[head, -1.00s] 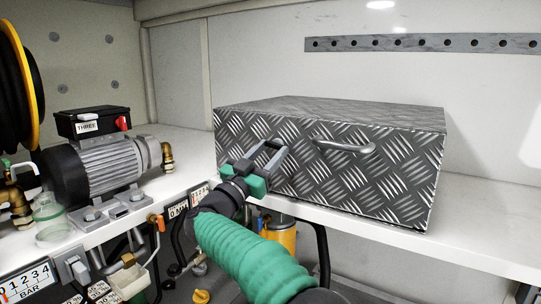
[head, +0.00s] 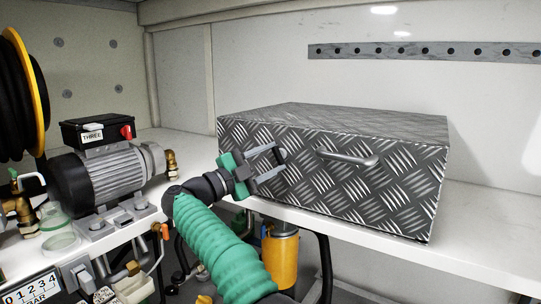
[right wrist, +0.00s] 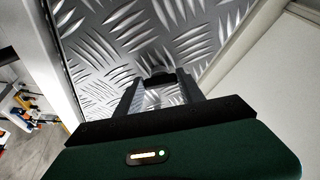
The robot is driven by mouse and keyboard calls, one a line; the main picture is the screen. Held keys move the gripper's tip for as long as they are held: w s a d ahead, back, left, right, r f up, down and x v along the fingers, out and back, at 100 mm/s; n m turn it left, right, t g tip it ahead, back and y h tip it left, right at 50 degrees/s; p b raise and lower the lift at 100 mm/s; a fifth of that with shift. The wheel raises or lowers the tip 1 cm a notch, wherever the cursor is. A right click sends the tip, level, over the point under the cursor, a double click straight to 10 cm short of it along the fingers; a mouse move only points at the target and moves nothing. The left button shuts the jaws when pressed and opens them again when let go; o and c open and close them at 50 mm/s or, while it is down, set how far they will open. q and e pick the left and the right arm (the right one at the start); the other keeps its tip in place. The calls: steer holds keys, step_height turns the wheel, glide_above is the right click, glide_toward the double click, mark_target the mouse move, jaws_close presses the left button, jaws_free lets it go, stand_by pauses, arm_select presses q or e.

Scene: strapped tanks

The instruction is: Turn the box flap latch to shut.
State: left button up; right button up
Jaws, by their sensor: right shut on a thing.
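The box (head: 345,185) is a closed case of diamond-patterned metal plate on the white shelf. A metal bar handle (head: 347,159) sticks out of its front. My right gripper (head: 279,162), with a green body and grey fingers, is at the left part of that front, left of the handle. Its fingers are shut on a small dark piece, the latch (head: 282,155), mostly hidden by them. In the right wrist view the fingers reach to the patterned plate, with the dark latch (right wrist: 157,76) between their tips. My left gripper is not in view.
A grey motor (head: 108,176) with a black switch box (head: 97,131) stands on the left of the shelf (head: 480,225). A hose reel (head: 22,95) is at the far left. A yellow canister (head: 281,258) is below the shelf edge.

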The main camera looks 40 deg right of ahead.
steer(key=m, duration=0.1)
steer(key=m+y+p, duration=0.1)
steer(key=m+p, duration=0.1)
steer(key=shift+r+m+g, duration=0.25)
steer(key=shift+m+g, duration=0.05)
steer(key=shift+m+y+p, duration=0.6)
steer(key=shift+m+p, duration=0.2)
steer(key=shift+m, duration=0.4)
steer(key=shift+f, duration=0.15)
steer(key=shift+w, duration=0.1)
steer(key=o, duration=1.4)
steer(key=shift+c, duration=0.2)
